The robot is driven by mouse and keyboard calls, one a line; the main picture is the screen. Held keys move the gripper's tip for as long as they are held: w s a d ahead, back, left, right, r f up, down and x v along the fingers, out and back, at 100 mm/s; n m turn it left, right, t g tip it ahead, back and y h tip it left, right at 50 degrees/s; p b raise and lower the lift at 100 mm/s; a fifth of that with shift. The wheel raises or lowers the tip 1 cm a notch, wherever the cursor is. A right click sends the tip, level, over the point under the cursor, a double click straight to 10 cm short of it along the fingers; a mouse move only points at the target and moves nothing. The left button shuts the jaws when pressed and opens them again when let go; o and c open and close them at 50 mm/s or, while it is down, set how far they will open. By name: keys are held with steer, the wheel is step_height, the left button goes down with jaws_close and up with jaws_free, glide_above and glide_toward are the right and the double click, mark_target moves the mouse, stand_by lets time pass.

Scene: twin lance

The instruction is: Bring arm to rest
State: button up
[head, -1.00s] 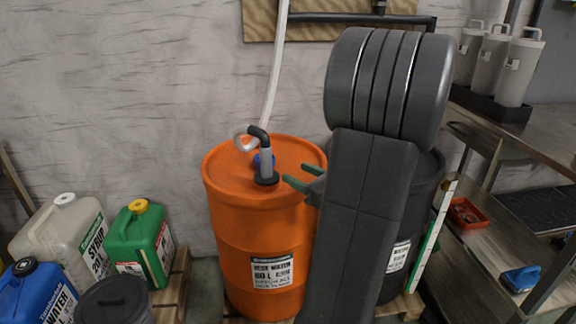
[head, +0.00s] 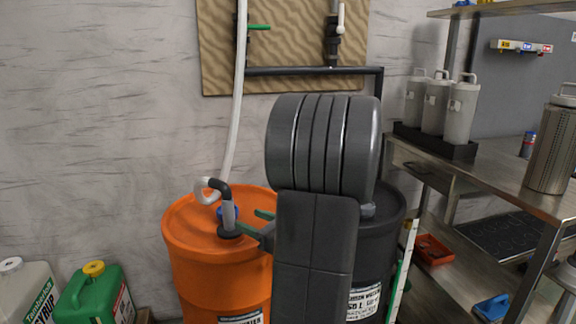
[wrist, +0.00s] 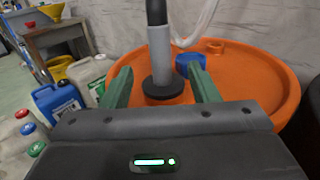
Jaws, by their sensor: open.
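My gripper (head: 254,222) shows in the head view beside the top of the orange drum, partly hidden by my arm. In the wrist view its two green fingers (wrist: 160,88) are open and spread to either side of a grey and black pump fitting (wrist: 161,60). The fitting stands upright on the orange drum (wrist: 262,82), with a black collar at its base. No contact between fingers and fitting can be made out. In the head view the fitting (head: 227,215) carries a white hose. A blue cap (wrist: 190,62) sits beside it on the lid.
A dark drum (head: 383,235) stands right of the orange drum, partly behind my arm. Green (head: 95,295) and pale jugs stand at lower left. A steel bench (head: 520,195) with white canisters is on the right. Pipes and a wooden board (head: 285,75) are on the wall.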

mark_target(232, 210)
steer(key=b+x, duration=0.1)
steer(key=x, duration=0.8)
steer(key=shift+a+f+b, duration=0.1)
steer(key=shift+a+b, duration=0.1)
steer(key=shift+b, duration=0.15)
steer(key=shift+d+r+p, duration=0.1)
steer(key=shift+r+p, duration=0.2)
steer(key=shift+r, duration=0.1)
